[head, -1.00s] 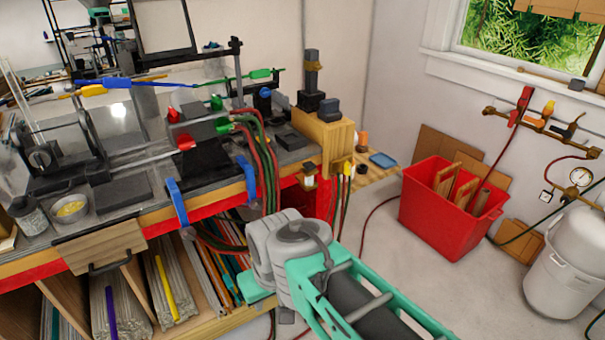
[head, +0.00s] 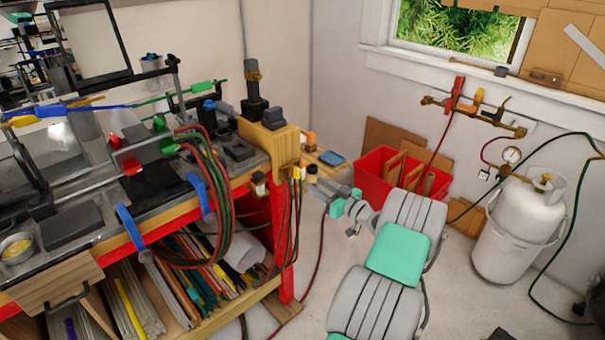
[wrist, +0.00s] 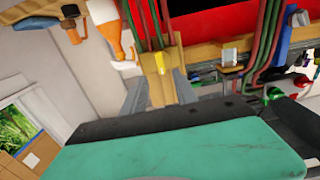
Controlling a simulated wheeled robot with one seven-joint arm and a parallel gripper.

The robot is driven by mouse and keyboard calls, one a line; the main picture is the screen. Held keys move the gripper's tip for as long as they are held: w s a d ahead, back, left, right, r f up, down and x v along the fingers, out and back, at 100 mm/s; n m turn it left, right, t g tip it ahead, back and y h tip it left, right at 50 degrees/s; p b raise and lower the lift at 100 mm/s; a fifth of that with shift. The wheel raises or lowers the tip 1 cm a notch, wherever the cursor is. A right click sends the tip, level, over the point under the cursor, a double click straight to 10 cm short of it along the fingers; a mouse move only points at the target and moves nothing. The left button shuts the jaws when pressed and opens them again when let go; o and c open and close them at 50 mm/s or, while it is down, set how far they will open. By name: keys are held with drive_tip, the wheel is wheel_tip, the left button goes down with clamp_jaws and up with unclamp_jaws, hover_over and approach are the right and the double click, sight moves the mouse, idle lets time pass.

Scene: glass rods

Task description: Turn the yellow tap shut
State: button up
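The yellow tap (head: 297,171) is at the bench's front right corner, below the wooden block, with hoses hanging beside it. In the wrist view a yellow piece (wrist: 159,63), which looks like this tap, lies just ahead of the gap between my fingers. My gripper (wrist: 160,88) is open, with a grey finger on either side of that gap. I cannot tell whether either finger touches the tap. In the head view my arm reaches from the lower right toward the bench corner, and the fingertips are too small to make out clearly.
Red and green hoses (head: 217,205) hang at the bench front; they are close to the gripper in the wrist view. An orange-and-white object (wrist: 119,38) is left of the tap there. A red crate (head: 371,177) and a white gas cylinder (head: 518,225) stand to the right.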

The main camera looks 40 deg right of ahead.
sight(299, 174)
drive_tip(key=w+p, duration=0.1)
drive_tip(key=w, duration=0.3)
drive_tip(key=w+p, duration=0.1)
drive_tip(key=w, duration=0.2)
drive_tip(key=shift+w+a+r, duration=0.1)
drive_tip(key=shift+w+a, duration=0.1)
drive_tip(key=shift+w, duration=0.2)
clamp_jaws()
